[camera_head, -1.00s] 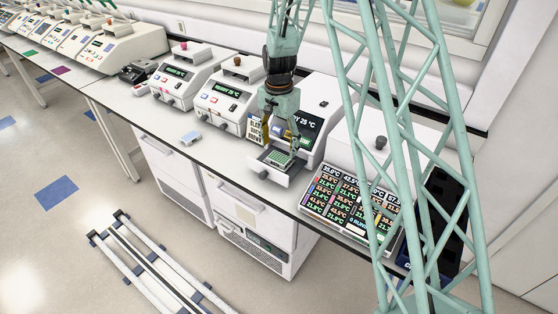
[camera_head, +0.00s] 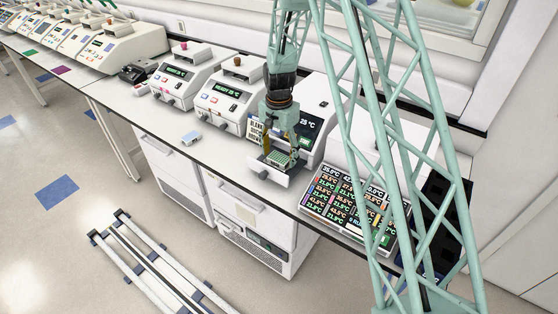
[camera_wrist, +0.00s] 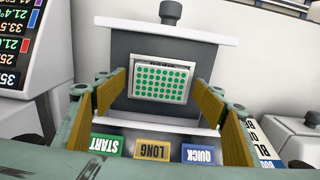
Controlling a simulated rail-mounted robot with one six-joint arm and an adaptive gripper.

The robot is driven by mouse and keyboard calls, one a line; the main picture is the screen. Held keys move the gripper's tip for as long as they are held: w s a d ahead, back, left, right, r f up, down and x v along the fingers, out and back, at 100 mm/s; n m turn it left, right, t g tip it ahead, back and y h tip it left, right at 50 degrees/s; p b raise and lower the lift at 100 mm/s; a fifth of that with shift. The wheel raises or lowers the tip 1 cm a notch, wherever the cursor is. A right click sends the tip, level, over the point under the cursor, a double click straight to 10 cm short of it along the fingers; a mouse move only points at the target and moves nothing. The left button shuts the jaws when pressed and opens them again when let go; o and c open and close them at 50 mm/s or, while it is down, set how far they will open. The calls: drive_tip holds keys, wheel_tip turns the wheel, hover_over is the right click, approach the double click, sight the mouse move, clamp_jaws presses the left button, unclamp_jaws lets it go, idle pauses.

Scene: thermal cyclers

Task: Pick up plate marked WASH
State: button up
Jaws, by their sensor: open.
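A small plate with a grid of green wells (camera_wrist: 160,82) sits on the dark drawer (camera_wrist: 196,52) of a thermal cycler. In the head view the plate (camera_head: 279,155) lies on the pulled-out drawer, under my gripper (camera_head: 279,153). In the wrist view my gripper (camera_wrist: 168,100) is open, its two yellowish finger pads apart on the left and right of the plate, not touching it. No WASH marking can be read on the plate; its front side is partly hidden in the head view by my gripper.
START, LONG (camera_wrist: 152,149) and QUICK labels show on the cycler. A multi-coloured temperature display (camera_head: 352,207) stands right of the cycler. Other cyclers (camera_head: 228,97) stand to the left. A small light-blue item (camera_head: 191,138) lies on the bench, with bare bench around it.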

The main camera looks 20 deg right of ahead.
sight(279, 158)
drive_tip(key=shift+c, duration=0.9)
drive_tip(key=c, duration=0.8)
drive_tip(key=shift+r, duration=0.2)
drive_tip(key=shift+r+b, duration=0.45)
drive_tip(key=shift+r, duration=4.4)
